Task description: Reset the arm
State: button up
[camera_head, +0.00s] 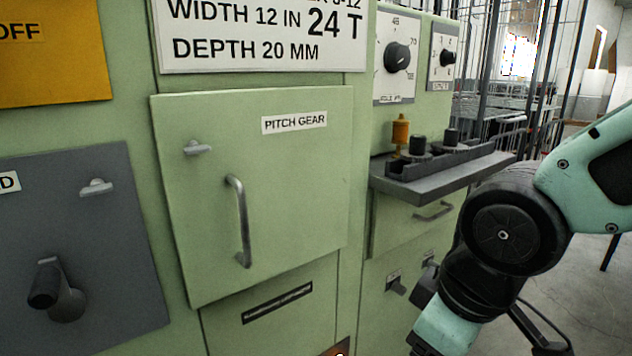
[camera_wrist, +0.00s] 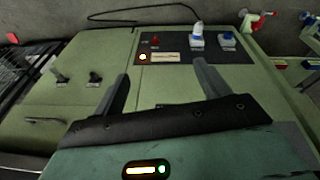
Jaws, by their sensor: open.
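My arm (camera_head: 502,236) shows at the right of the head view, bent in front of the green machine. Its gripper end is below the frame there. In the wrist view my gripper (camera_wrist: 160,88) shows with two dark fingers spread apart and nothing between them. Beyond the fingers is a green machine surface (camera_wrist: 80,100) with a dark control panel (camera_wrist: 180,57). I cannot tell whether the fingers touch anything.
The machine has a shut "PITCH GEAR" door (camera_head: 290,190) with a handle (camera_head: 239,222). A grey shelf (camera_head: 440,172) with knobs juts out close to my arm. A crank handle (camera_head: 45,285) sticks out at left. Open floor (camera_head: 590,300) lies at right.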

jog(key=s+m+g+p, duration=0.2)
jog(key=s+g, duration=0.1)
jog(key=s, duration=0.6)
notch_tip(320, 180, up, 20)
jog(key=p, duration=2)
jog(key=shift+w+d+f+h, duration=0.2)
jog(key=shift+w+d+h, duration=0.15)
jog(key=shift+h, duration=0.05)
